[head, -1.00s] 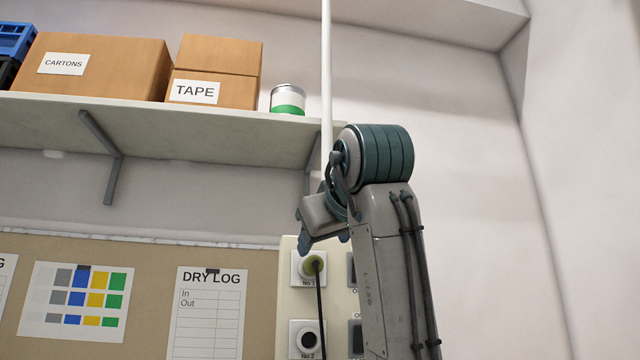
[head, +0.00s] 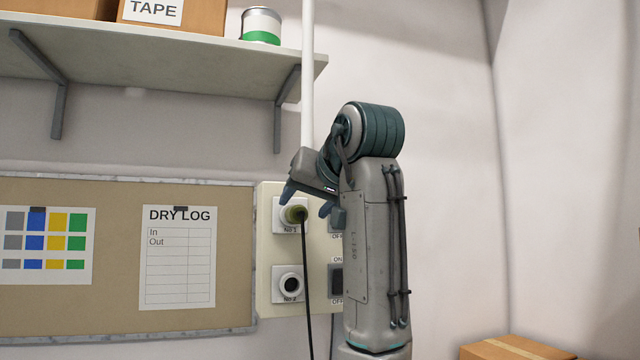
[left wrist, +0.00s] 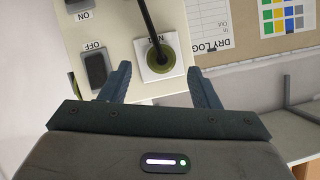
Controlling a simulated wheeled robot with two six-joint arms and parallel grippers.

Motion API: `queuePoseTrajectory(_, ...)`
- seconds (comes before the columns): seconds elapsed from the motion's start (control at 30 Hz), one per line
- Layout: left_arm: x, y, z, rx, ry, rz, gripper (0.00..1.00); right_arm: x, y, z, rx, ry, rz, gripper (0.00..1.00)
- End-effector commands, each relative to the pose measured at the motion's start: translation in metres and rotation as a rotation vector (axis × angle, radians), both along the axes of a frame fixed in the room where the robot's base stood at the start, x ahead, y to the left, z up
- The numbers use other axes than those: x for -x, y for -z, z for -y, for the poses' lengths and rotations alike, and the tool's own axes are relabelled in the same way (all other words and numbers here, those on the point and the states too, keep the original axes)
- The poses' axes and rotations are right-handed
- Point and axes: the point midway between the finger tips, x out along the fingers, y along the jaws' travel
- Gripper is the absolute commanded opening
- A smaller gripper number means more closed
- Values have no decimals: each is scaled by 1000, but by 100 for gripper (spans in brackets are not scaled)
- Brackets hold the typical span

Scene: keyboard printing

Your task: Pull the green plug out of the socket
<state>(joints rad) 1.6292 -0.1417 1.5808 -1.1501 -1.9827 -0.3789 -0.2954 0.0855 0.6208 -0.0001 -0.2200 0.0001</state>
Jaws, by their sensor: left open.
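The green plug (head: 294,214) sits in the upper socket (head: 281,226), labelled No 1, on a cream wall panel. A black cord (head: 306,275) hangs down from it. My left gripper (head: 306,202) is open just above the plug, its fingers pointing down toward it. In the left wrist view the plug (left wrist: 160,60) lies between the two spread fingers (left wrist: 159,76), a little beyond their tips, with clear space on both sides. The fingers do not appear to touch it. My right gripper is not in view.
A lower socket (head: 290,284), No 2, is empty. Switches (head: 336,280) line the panel's right side. A pinboard (head: 180,325) with a dry log (head: 178,260) is at left. A shelf (head: 190,75) with boxes and a can (head: 261,26) is above, beside a white vertical pipe (head: 307,90).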

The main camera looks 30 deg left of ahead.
Motion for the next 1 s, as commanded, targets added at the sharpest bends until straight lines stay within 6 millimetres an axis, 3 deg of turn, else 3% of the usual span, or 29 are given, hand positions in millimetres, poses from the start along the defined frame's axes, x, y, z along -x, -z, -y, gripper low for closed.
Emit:
queuePoseTrajectory(0.03, -5, -1, -7, 0, -2, -2, 56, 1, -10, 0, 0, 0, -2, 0)
queuePoseTrajectory(0.23, -17, 10, -26, -1, -1, -1, 56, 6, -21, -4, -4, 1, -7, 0)
queuePoseTrajectory(0.67, -22, 15, -32, 0, 1, 2, 56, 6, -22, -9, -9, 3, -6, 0)
queuePoseTrajectory(0.9, -21, 15, -32, 0, 1, 2, 9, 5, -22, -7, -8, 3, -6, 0)
queuePoseTrajectory(0.93, -22, 15, -32, 0, 1, 2, 8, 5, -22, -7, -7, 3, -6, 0)
queuePoseTrajectory(0.97, -22, 15, -32, 0, 1, 2, 28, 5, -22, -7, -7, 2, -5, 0)
queuePoseTrajectory(1.0, -21, 15, -32, 0, 1, 2, 21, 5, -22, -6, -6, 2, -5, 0)
